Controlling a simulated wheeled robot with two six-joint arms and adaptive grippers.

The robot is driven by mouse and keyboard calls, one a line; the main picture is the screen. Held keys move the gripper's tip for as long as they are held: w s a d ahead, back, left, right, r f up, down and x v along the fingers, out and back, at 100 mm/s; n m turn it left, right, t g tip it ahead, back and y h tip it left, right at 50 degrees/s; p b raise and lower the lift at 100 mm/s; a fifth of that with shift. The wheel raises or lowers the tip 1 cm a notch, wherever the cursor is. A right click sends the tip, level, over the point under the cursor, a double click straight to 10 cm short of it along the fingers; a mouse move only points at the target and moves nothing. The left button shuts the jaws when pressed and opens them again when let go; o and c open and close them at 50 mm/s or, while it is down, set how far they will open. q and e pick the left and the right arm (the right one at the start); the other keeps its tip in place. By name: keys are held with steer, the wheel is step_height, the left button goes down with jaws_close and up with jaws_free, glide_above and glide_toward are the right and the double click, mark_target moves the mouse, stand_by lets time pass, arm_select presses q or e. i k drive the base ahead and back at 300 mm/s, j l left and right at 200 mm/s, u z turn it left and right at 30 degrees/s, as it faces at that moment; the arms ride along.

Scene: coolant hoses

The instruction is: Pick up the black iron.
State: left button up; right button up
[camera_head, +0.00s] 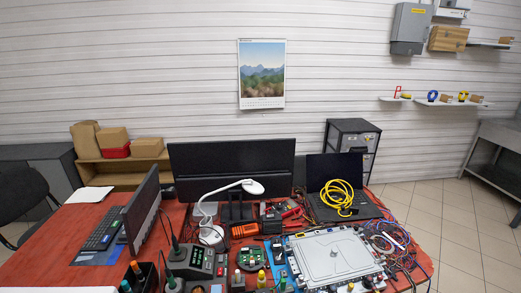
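A slim black iron (171,234) stands up, tilted, beside the dark soldering station (198,262) on the red table, left of the middle near the front. Its lower end meets a dark, green-trimmed holder (178,254). A second thin dark shaft (165,266) leans just in front of it, above another holder (174,283); I cannot tell which of the two is the task's iron. Neither of my grippers shows in the head view.
A white lamp (211,233), monitors (232,168), a green circuit board (250,258), and an orange tool (245,230) crowd the area. A large grey panel (334,255) and tangled wires (392,245) lie to the right. Screwdrivers (137,270) stand at front left.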

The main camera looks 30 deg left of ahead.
mark_target(177, 252)
steer(key=u, duration=1.65)
